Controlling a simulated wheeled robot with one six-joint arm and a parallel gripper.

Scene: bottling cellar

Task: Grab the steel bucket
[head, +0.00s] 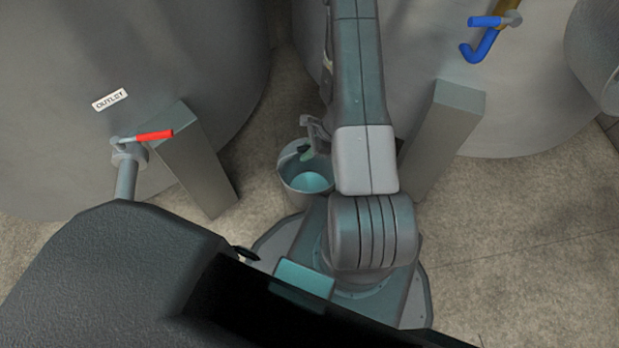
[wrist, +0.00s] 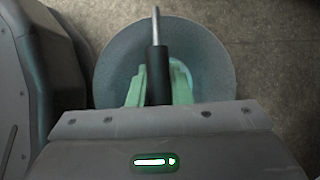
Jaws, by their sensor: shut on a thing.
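The steel bucket (head: 306,186) stands on the floor between the two grey tank legs, partly hidden behind my arm in the head view. Its inside looks pale blue. In the wrist view the round bucket (wrist: 207,60) lies below my gripper (wrist: 160,88), with its handle crossing above the middle. The handle is a thin metal rod with a dark grip (wrist: 157,66). My gripper's green fingers are shut on this dark grip, one on each side. In the head view my gripper (head: 305,154) is small and partly hidden at the bucket's top.
Large grey tanks (head: 60,60) stand behind on both sides, with leg posts left (head: 188,160) and right (head: 442,140) of the bucket. A red-handled valve (head: 152,135) juts out at left; a blue-handled one (head: 485,22) is at upper right. Floor (head: 540,230) is clear at right.

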